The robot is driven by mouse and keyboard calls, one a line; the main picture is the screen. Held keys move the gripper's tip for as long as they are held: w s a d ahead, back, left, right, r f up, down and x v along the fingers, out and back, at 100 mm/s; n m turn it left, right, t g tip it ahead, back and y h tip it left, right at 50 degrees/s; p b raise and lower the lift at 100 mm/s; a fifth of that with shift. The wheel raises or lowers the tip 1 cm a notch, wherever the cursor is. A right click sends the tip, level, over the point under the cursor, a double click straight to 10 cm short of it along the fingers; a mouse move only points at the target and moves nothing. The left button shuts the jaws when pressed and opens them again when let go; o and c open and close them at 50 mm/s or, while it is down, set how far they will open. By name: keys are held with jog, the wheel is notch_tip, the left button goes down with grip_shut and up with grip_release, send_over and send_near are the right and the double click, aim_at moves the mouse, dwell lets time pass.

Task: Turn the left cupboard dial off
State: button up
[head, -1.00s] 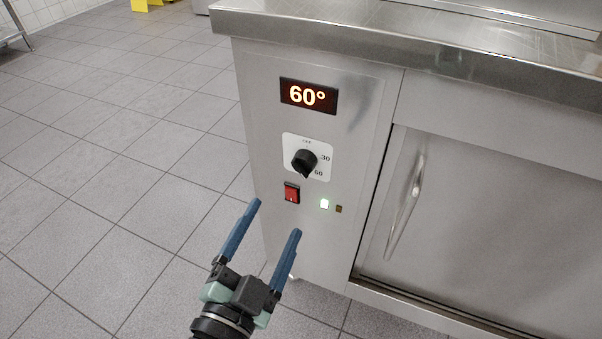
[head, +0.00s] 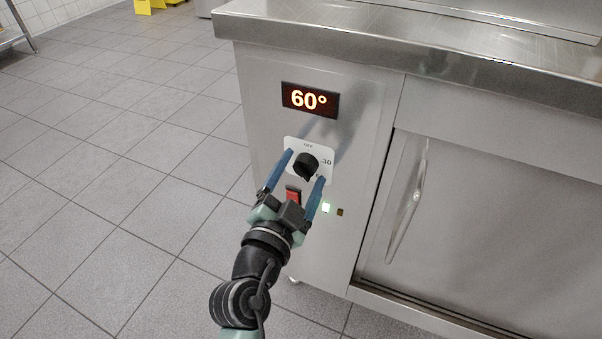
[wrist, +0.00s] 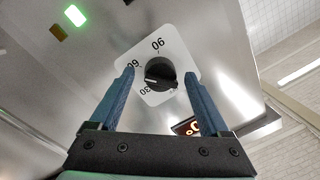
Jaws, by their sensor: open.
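The black dial (head: 306,165) sits on a white plate marked OFF, 30 and 60 on the steel cupboard's left panel. My gripper (head: 307,166) is open, with one blue finger on each side of the dial in the head view. In the wrist view the dial (wrist: 159,73) lies between the fingertips (wrist: 158,73), with a gap on both sides. I cannot tell whether the fingers reach around it in depth. The 60 mark is partly hidden by the right finger in the head view.
A red switch (head: 293,194) is partly behind my gripper, below the dial. A lit green lamp (head: 326,207) and a dark lamp (head: 340,212) are to its right. The steel counter edge (head: 400,55) juts out above. A cupboard door handle (head: 408,205) is to the right.

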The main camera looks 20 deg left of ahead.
grip_shut()
dwell(0.5)
